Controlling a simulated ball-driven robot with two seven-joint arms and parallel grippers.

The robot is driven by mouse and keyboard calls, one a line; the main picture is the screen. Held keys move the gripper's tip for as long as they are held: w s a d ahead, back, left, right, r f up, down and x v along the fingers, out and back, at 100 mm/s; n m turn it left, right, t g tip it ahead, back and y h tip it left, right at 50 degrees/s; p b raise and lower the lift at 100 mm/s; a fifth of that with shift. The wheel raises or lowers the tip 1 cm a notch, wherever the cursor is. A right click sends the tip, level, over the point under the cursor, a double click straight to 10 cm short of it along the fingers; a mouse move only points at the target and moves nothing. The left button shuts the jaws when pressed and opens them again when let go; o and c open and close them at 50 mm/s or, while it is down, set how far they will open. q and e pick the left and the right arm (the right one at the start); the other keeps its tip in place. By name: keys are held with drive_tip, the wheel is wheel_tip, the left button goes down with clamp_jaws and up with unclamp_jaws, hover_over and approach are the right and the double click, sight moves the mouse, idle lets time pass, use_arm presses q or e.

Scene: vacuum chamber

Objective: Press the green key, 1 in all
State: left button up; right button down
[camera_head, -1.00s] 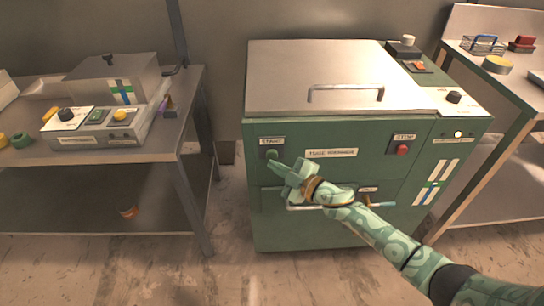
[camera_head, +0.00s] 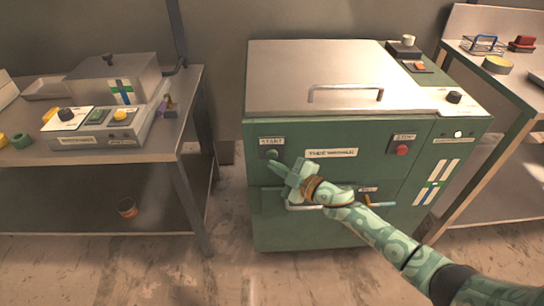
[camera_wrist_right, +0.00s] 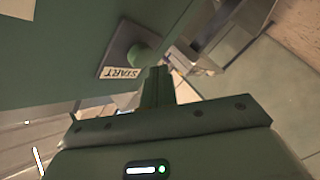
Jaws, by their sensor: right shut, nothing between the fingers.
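The green key (camera_head: 271,154) is a round button under a START label on the left of the green machine's front. It also shows in the right wrist view (camera_wrist_right: 141,56), beside the START label. My right gripper (camera_head: 272,165) is shut and empty. Its fingertips are just below the key in the head view. In the right wrist view the fingertips (camera_wrist_right: 158,72) lie close to the key's lower right side. I cannot tell whether they touch it. My left gripper is not in view.
The machine (camera_head: 340,220) has a red STOP button (camera_head: 402,150) at right and a lid handle (camera_head: 345,88) on top. A lower front handle lies partly behind my right arm. A bench (camera_head: 100,153) with a control box (camera_head: 95,128) stands left, another table (camera_head: 470,70) right.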

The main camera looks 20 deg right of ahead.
drive_tip(key=shift+w, duration=0.1)
drive_tip(key=shift+w+d, duration=0.1)
drive_tip(key=shift+w, duration=0.2)
drive_tip(key=shift+w+d, duration=0.15)
drive_tip(key=shift+w, duration=0.3)
idle(1.0)
drive_tip(key=shift+s, duration=0.1)
drive_tip(key=shift+s+a+p, duration=0.25)
drive_tip(key=shift+s+p, duration=0.05)
drive_tip(key=shift+s, duration=0.45)
